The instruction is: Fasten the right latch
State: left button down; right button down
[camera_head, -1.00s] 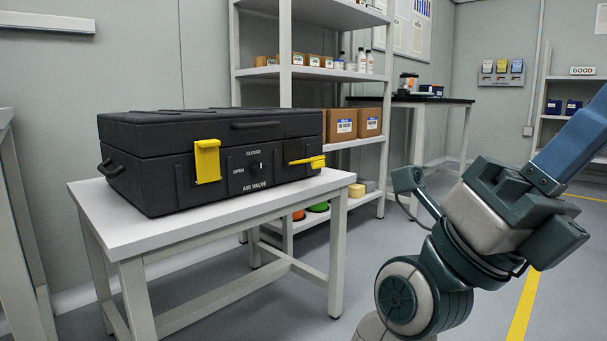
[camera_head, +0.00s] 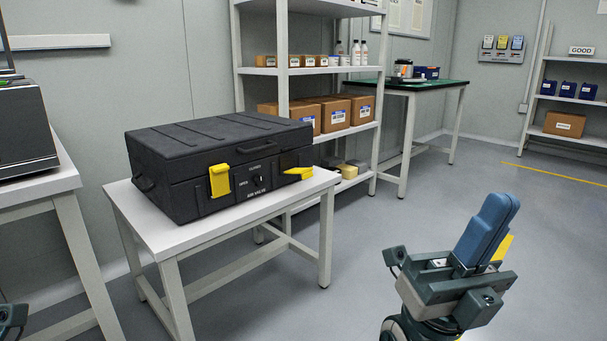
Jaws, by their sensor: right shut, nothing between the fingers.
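The black case (camera_head: 205,150) stands closed on a small white table (camera_head: 160,233) left of centre. Its right latch (camera_head: 298,174) is yellow and sticks outward from the front, near the right corner. The left latch (camera_head: 219,181) is yellow and lies upright against the front. A dark valve knob (camera_head: 258,181) sits between them. My right gripper (camera_head: 500,204) is at the lower right, well apart from the case. Its blue fingers are together, pointing up, with nothing between them. Only a dark scrap of my left arm (camera_head: 12,318) shows at the lower left; its fingers are out of frame.
A shelf rack (camera_head: 335,72) with brown boxes stands close behind the case's table. A green-topped bench (camera_head: 425,85) is further back. A grey machine (camera_head: 25,128) sits on another table at the left. The floor between the case's table and my right gripper is clear.

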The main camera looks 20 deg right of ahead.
aim_at(305, 173)
jog(key=i+l+u, duration=0.4)
jog(key=l, duration=0.2)
jog(key=i+l+u, duration=0.25)
jog(key=l+u, duration=0.2)
jog(key=l, duration=0.2)
jog(key=i, duration=0.05)
